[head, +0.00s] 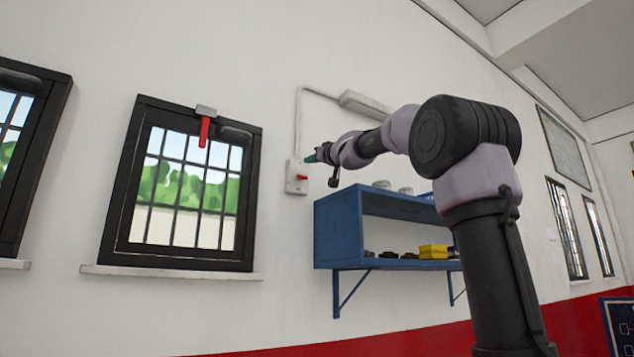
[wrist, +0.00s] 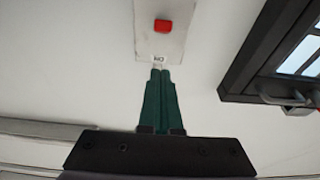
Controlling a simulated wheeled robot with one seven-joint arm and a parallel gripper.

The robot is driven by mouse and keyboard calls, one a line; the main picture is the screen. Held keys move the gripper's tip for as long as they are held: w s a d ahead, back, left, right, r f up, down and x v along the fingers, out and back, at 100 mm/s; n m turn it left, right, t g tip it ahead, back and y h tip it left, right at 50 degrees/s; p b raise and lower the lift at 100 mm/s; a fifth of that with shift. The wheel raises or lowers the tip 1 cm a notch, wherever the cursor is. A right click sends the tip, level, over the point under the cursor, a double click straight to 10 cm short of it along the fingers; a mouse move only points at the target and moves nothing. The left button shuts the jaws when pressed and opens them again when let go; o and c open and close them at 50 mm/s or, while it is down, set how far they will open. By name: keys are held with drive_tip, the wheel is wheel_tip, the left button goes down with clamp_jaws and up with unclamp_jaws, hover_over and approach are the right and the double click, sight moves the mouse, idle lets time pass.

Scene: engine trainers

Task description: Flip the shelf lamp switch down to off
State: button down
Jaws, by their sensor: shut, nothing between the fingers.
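The shelf lamp switch is a pale wall plate (head: 292,186) with a small red lever (head: 303,178), right of the barred window. In the wrist view the plate (wrist: 150,44) is upside down, with the red lever (wrist: 164,25) in it and an ON label near its edge. My gripper (head: 309,158) is at the upper end of the plate. Its green fingers (wrist: 160,70) are shut with nothing between them, tips close to the ON label and short of the lever. I cannot tell whether the tips touch the plate.
A grey conduit (head: 297,125) runs up from the switch to the lamp (head: 365,104). A blue shelf (head: 338,232) holding several items, including a yellow box (head: 433,251), is below my arm. The window (head: 121,200) has a red-handled latch (head: 204,131). The wall around the plate is clear.

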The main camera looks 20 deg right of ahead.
drive_tip(key=s+d+f, duration=0.1)
drive_tip(key=s+f, duration=0.3)
drive_tip(key=f, duration=0.4)
drive_tip(key=shift+s+d+f, duration=0.15)
drive_tip(key=shift+s+d, duration=0.1)
drive_tip(key=shift+s, duration=0.05)
idle(0.3)
drive_tip(key=s+a+f+g+y, duration=0.2)
drive_tip(key=s+a+f+g, duration=0.25)
drive_tip(key=s+f, duration=0.55)
drive_tip(key=s+d+f+m+g+h, duration=0.2)
drive_tip(key=s+f, duration=0.4)
drive_tip(key=f, duration=0.4)
drive_tip(key=s+d+f+m+g+h, duration=0.2)
drive_tip(key=s+f, duration=0.4)
drive_tip(key=f, duration=0.5)
drive_tip(key=s+d+f+m+g+h, duration=0.2)
drive_tip(key=s+f, duration=0.5)
drive_tip(key=f, duration=0.4)
drive_tip(key=shift+m+g, duration=0.8)
drive_tip(key=shift+g, duration=0.35)
